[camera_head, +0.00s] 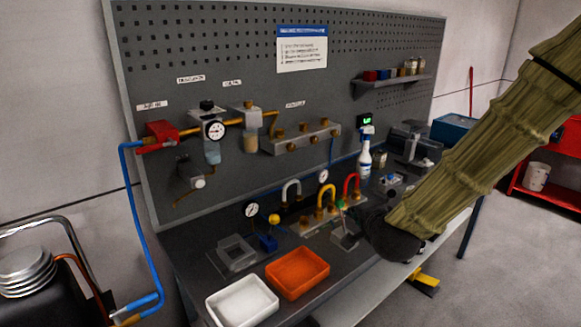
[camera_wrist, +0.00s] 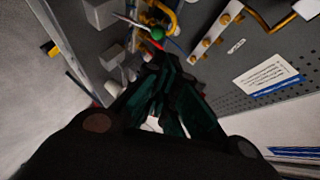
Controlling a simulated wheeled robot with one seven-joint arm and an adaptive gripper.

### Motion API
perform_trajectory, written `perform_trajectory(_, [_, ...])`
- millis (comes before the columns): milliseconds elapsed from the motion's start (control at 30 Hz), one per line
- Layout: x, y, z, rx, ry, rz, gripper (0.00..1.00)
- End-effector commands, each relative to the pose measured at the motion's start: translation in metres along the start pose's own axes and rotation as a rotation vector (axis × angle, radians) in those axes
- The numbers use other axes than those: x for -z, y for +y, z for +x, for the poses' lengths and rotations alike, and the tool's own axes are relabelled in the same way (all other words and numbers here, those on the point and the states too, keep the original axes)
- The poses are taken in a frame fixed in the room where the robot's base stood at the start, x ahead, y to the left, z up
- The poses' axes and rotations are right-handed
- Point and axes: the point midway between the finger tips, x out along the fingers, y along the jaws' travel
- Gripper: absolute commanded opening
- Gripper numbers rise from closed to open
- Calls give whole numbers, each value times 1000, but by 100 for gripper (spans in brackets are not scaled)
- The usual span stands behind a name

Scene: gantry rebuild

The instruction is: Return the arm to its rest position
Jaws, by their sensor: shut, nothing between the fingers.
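My arm, in an olive ribbed sleeve (camera_head: 490,140), reaches in from the upper right of the head view and ends over the right front part of the workbench. The dark wrist end (camera_head: 395,238) shows below the sleeve; the fingers are hidden or too dark to make out there. In the wrist view my gripper (camera_wrist: 155,75) shows its dark green fingers drawn together, with nothing held between them. Beyond the fingertips are a green knob (camera_wrist: 157,34) and a yellow hose. I cannot tell how far the fingertips are from them.
An orange tray (camera_head: 297,288) and a white tray (camera_head: 242,301) stand at the bench's front. Hoses and gauges (camera_head: 252,210) stand behind them. A spray bottle (camera_head: 364,160) stands near the pegboard (camera_head: 230,60). A red cart (camera_head: 545,190) is at far right. Grey floor lies in front.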

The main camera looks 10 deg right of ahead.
Motion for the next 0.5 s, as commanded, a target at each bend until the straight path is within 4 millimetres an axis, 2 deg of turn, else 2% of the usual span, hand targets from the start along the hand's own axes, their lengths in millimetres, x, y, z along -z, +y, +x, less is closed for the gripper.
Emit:
perform_trajectory(167, [-12, 26, 7, -45, -23, -62, 0])
perform_trajectory(267, [-25, 57, 13, -97, -52, -141, 0])
perform_trajectory(500, [-62, 145, 21, -234, -155, -353, 0])
